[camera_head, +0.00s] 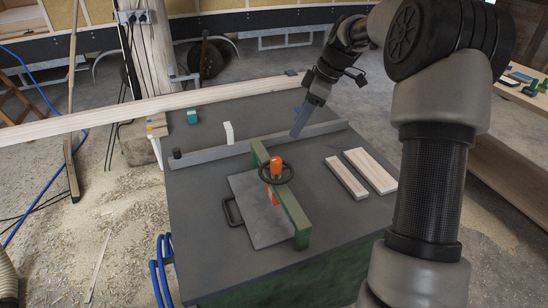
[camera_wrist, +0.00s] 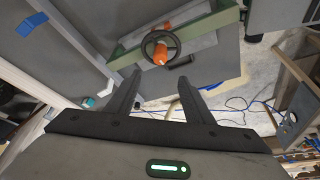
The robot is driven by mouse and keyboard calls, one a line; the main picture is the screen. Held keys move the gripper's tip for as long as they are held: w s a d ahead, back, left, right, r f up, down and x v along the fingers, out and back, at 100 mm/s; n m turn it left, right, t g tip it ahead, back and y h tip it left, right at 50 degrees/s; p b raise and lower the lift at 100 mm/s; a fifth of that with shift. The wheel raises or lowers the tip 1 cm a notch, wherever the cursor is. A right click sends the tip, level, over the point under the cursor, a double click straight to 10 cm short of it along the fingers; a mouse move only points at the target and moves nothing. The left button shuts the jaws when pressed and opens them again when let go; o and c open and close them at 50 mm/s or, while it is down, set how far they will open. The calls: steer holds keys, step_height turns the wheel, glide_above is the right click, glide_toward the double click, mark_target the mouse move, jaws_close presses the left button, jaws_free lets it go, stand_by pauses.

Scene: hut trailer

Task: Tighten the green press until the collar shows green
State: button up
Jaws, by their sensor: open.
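The green press (camera_head: 291,208) stands on the dark table, a green beam over a grey plate (camera_head: 259,214). A black handwheel (camera_head: 288,171) sits at its top around an orange spindle part (camera_head: 276,165). Orange also shows below the beam. I see no green on the collar; its state is too small to tell. My gripper (camera_head: 298,132) is above the table behind the press, apart from it. In the wrist view my gripper (camera_wrist: 157,88) is open and empty, with the handwheel (camera_wrist: 171,42) and orange part (camera_wrist: 160,54) beyond the fingertips.
Two pale wood boards (camera_head: 369,171) lie right of the press. A grey fence bar (camera_head: 216,153) crosses the table behind it, with a white block (camera_head: 229,133) standing there. A long timber (camera_head: 120,119) passes behind. A black handle (camera_head: 231,211) sticks out left of the plate.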

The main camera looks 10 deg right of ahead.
mark_target(276, 160)
steer(key=x, duration=1.7)
steer(key=shift+c, duration=0.4)
steer(key=c, duration=1)
steer(key=shift+o, duration=0.2)
steer(key=shift+f+m, duration=0.1)
steer(key=shift+m, duration=0.2)
steer(key=shift+f+m+t+h+b, duration=0.1)
steer(key=shift+m+t+h+b, duration=0.25)
steer(key=shift+m+b, duration=0.7)
steer(key=shift+m+t+h+b, duration=0.35)
steer(key=shift+m+t+b, duration=0.1)
steer(key=shift+m+b, duration=0.65)
steer(key=m+t+h, duration=0.1)
steer(key=m, duration=0.3)
steer(key=shift+m+b, duration=0.25)
steer(key=shift+b, duration=0.15)
steer(key=shift+m+h, duration=0.8)
steer(key=shift+m, duration=0.9)
